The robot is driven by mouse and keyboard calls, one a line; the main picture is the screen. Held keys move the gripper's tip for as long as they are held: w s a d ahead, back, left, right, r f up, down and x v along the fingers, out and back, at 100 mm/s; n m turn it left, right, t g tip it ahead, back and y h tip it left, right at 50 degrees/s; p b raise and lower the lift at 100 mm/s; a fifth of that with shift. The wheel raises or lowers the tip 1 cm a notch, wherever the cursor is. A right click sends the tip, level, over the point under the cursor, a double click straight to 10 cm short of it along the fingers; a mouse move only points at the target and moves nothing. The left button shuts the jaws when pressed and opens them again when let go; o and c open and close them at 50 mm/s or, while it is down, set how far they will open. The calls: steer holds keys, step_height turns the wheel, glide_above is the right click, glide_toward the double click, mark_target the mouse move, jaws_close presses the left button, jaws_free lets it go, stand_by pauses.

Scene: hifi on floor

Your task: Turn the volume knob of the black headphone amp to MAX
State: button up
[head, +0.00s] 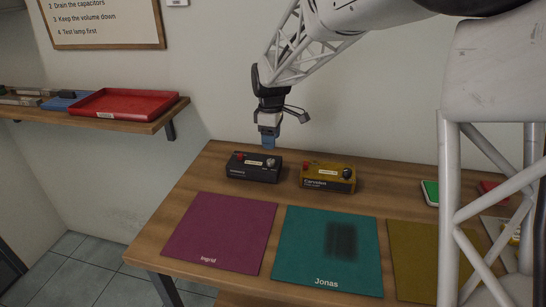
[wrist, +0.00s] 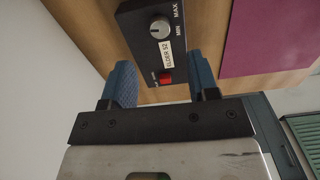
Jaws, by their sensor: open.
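The black headphone amp (head: 253,168) sits at the back left of the table. It also shows in the wrist view (wrist: 138,42), with a silver volume knob (wrist: 160,28), a white label and a red switch (wrist: 166,77). MIN and MAX are printed beside the knob. The knob also shows in the head view (head: 270,162); its exact pointer direction is hard to tell. My gripper (head: 268,141) is above and behind the amp, pointing down. In the wrist view its blue fingers (wrist: 162,70) are apart and empty, with the knob beyond their tips.
A mustard-coloured amp (head: 328,178) with a dark knob stands just right of the black one. Purple (head: 220,232), teal (head: 305,255) and olive (head: 415,262) mats lie in front. A red tray (head: 125,104) is on the left shelf. The wall is close behind the table.

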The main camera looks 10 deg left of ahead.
mark_target(271, 161)
steer(key=shift+f, duration=0.1)
stand_by(0.3)
steer(key=shift+f, duration=3.85)
steer(key=shift+c, duration=0.3)
steer(key=c, duration=0.9)
steer(key=shift+o, duration=0.2)
